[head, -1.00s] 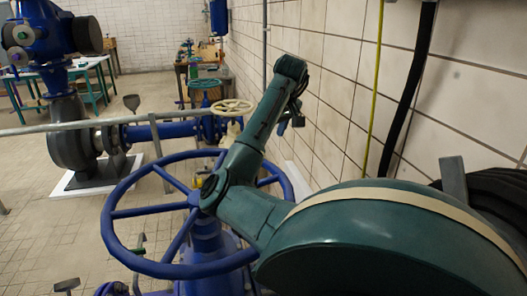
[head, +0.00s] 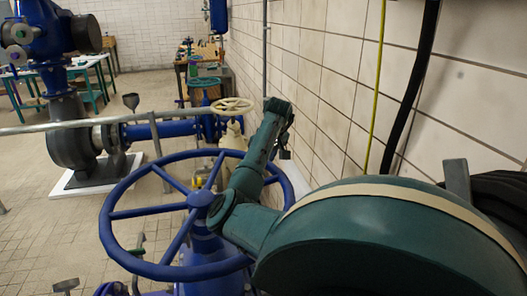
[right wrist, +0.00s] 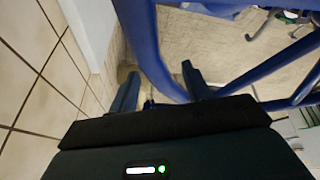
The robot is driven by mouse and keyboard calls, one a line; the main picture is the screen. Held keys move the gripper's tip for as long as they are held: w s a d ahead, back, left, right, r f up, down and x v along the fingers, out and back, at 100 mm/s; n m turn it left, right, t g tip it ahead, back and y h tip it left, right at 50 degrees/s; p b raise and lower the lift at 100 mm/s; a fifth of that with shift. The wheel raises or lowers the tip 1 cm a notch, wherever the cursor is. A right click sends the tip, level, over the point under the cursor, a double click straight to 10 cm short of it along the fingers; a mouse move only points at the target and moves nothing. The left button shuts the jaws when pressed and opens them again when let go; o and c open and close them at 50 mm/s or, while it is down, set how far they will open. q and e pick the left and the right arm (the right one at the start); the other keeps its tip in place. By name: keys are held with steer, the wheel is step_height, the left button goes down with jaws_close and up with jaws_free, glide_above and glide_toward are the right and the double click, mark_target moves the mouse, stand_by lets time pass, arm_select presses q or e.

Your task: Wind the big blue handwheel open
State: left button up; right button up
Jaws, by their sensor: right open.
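The big blue handwheel (head: 118,241) lies nearly level in the lower middle of the head view, on a blue valve body with spokes to a central hub. Its rim also crosses the right wrist view (right wrist: 144,45). My right gripper (right wrist: 160,72) is open, and the rim shows between its two fingers in the picture. I cannot tell whether the rim is inside the jaws or beyond them. In the head view my green right arm covers the wheel's right side, and the fingers are too small to read. My left gripper is not in view.
A tiled wall (head: 320,95) runs close along the right, with a yellow pipe (head: 381,80) and a black pipe (head: 412,85). A smaller cream handwheel (head: 232,105) stands behind the big one. A grey rail (head: 60,125) crosses at the left. Floor at the left is open.

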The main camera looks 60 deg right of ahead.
steer(key=shift+w+f, duration=0.15)
steer(key=shift+f, duration=0.15)
steer(key=shift+c, duration=0.4)
jaws_close()
